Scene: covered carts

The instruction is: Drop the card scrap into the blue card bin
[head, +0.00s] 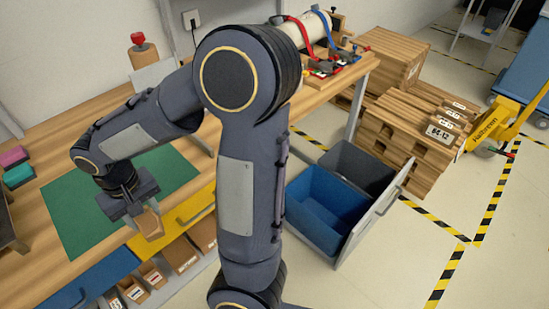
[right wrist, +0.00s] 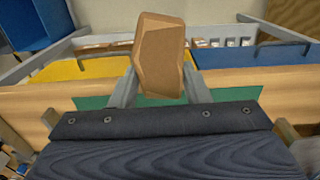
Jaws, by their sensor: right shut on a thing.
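My right gripper (head: 143,211) is shut on the card scrap (head: 151,225), a small brown piece. It holds the scrap near the bench's front edge, beside the green mat. In the right wrist view the scrap (right wrist: 160,55) sticks up between the two fingers (right wrist: 162,88). The blue card bin (head: 325,205) stands on the floor to the right of the bench, in a grey frame, open at the top. My arm crosses between the scrap and the bin in the head view. My left gripper is not in view.
The wooden bench (head: 40,250) carries a green mat (head: 75,205) and has yellow and blue drawer fronts below. A dark grey bin (head: 362,168) stands behind the blue one. Wooden crates (head: 415,125) and a yellow pallet truck (head: 490,130) are at the right. Floor at lower right is clear.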

